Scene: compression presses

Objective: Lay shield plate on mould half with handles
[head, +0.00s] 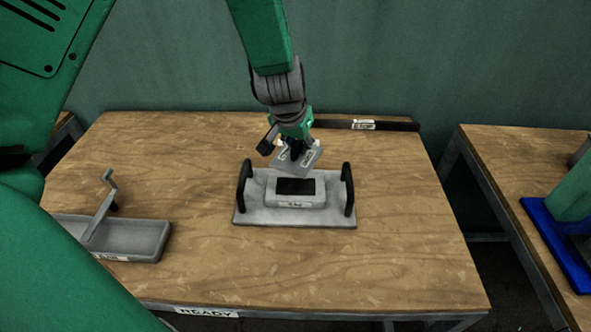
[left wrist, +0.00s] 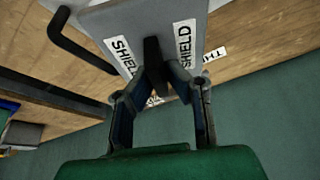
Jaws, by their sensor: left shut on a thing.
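The mould half with handles (head: 250,215) is a grey base with a raised block and a dark recess on top. It sits mid-table, with a black upright handle at each side. My left gripper (head: 295,152) is above its back edge in the head view, shut on the shield plate (head: 308,161). The plate is grey, tilted, and held above the mould block. In the left wrist view the shield plate (left wrist: 150,18) shows two "SHIELD" labels, and the left gripper (left wrist: 158,75) closes on its dark grip. One black handle (left wrist: 75,40) shows beside it. My right gripper is not seen.
A grey tray (head: 150,240) with a crank-like metal part (head: 103,205) stands at the table's left. A dark bar (head: 385,125) lies along the back edge. A "READY" label (head: 207,312) marks the front edge. The table's right side is clear.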

